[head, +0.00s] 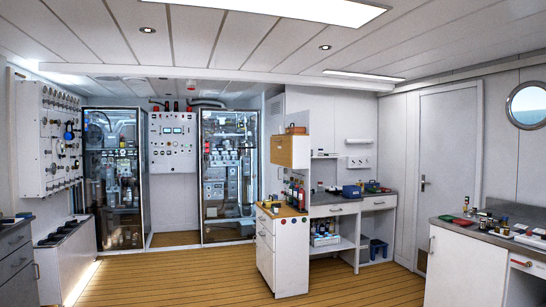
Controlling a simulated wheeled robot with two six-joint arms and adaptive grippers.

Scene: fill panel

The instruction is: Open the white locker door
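A tall white door (449,150) stands in the right wall, shut in its frame, with a dark lever handle (422,184) on its left side. A vent grille shows low on it, partly hidden by the right-hand counter. I cannot tell whether this is the locker door. White upright panels (350,105) stand behind the middle workbench, with no clear door handle visible on them. Neither of my grippers is in view.
A white drawer unit (284,250) and workbench (335,209) with bottles stand in the middle. A white counter (462,268) stands at front right. Two glass-fronted cabinets (229,175) stand at the back. The wooden floor (190,275) is clear at front left and centre.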

